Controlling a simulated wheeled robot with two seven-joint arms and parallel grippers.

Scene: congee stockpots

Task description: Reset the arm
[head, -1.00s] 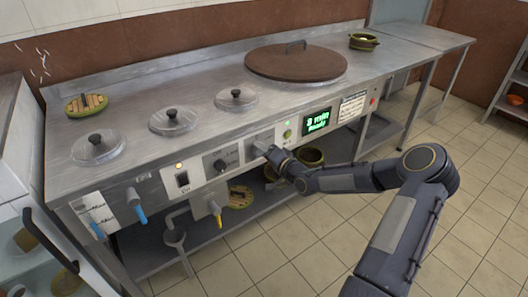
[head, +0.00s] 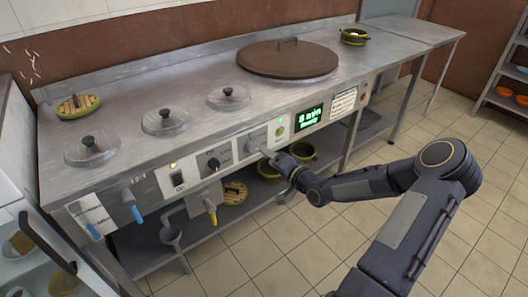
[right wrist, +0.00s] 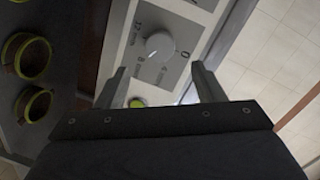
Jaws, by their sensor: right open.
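My right arm (head: 408,215) reaches in from the lower right in the head view. Its gripper (head: 274,172) is at the stove's front panel, just below the timer dial panel (head: 257,139). In the right wrist view the two fingers are spread with nothing between them (right wrist: 158,85). The grey timer dial (right wrist: 160,46) shows just beyond the fingertips and looks apart from them. My left gripper is not in view.
The steel counter (head: 200,85) holds a large brown lid (head: 288,60), several clear lids and a green-rimmed trivet (head: 78,105). A green-lit display (head: 311,116) sits right of the dial. Bowls (head: 300,151) stand on the lower shelf. The tiled floor is open at right.

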